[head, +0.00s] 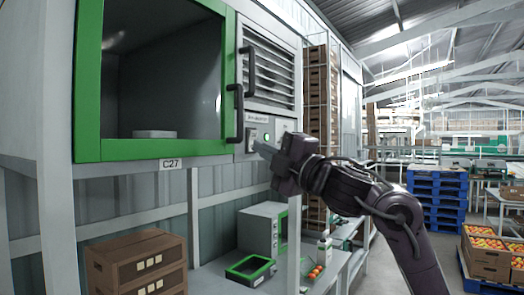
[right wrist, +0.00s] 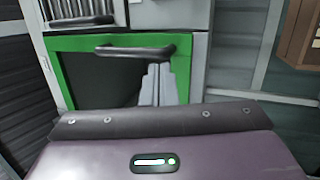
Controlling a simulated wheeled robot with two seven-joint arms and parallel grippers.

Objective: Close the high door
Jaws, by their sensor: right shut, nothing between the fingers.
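The high door (head: 150,150) has a green frame around a dark glass pane and sits on the raised cabinet at left in the head view. A label "C27" (head: 172,164) is below it. A black upright handle (head: 236,113) is at its right edge. The door looks flush or nearly flush; I cannot tell whether a small gap remains. My right gripper (head: 264,149) is shut and empty, right of and below the handle, in front of the control panel. In the right wrist view, grey fingers (right wrist: 158,84) show before a green frame (right wrist: 75,43) with a black handle (right wrist: 135,51). My left gripper is not in view.
A vented panel (head: 270,72) and control panel (head: 266,134) are right of the door. Below are a brown crate (head: 137,262), a small grey unit (head: 259,230) and a green-rimmed tray (head: 250,269). Blue pallets (head: 437,200) and tomato crates (head: 487,260) stand at right.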

